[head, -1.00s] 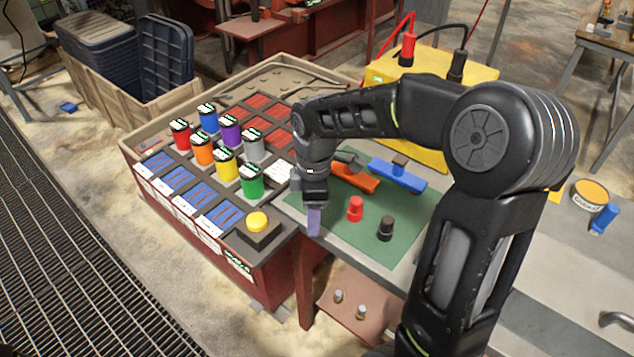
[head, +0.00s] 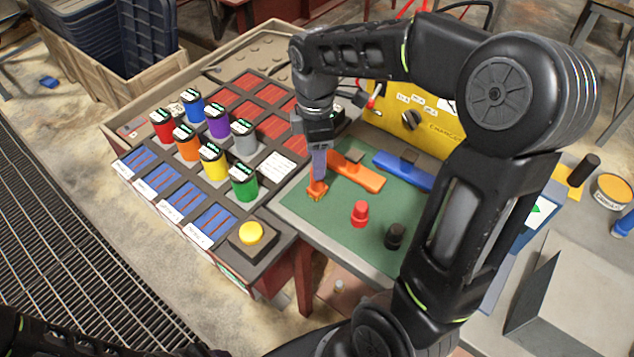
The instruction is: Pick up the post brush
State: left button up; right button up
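My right gripper (head: 318,175) points straight down over the left part of the green mat (head: 330,222). Its greyish-purple fingers look like one bar from this side, so the gap between them is hidden. A small upright orange piece (head: 317,192) with a wider foot, which may be the post brush, is right at the fingertips. I cannot tell whether the fingers grip it or only stand around or in front of it. My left gripper is out of view; only dark arm parts show at the lower left.
On the mat lie an orange tool (head: 366,179), a blue tool (head: 402,170), a red cap (head: 360,213) and a black cap (head: 395,236). A yellow box (head: 440,130) stands behind. A rack (head: 265,232) with several coloured canisters and a yellow button (head: 251,232) is left.

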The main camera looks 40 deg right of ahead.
aim_at(317, 182)
jog(key=shift+f, duration=1.2)
jog(key=shift+s+d+f+p, duration=0.1)
jog(key=shift+f+p, duration=0.25)
jog(key=shift+f, duration=0.95)
jog(key=shift+d+f+p, duration=0.1)
jog(key=shift+f+p, duration=0.25)
jog(key=shift+f, duration=0.95)
grip_shut()
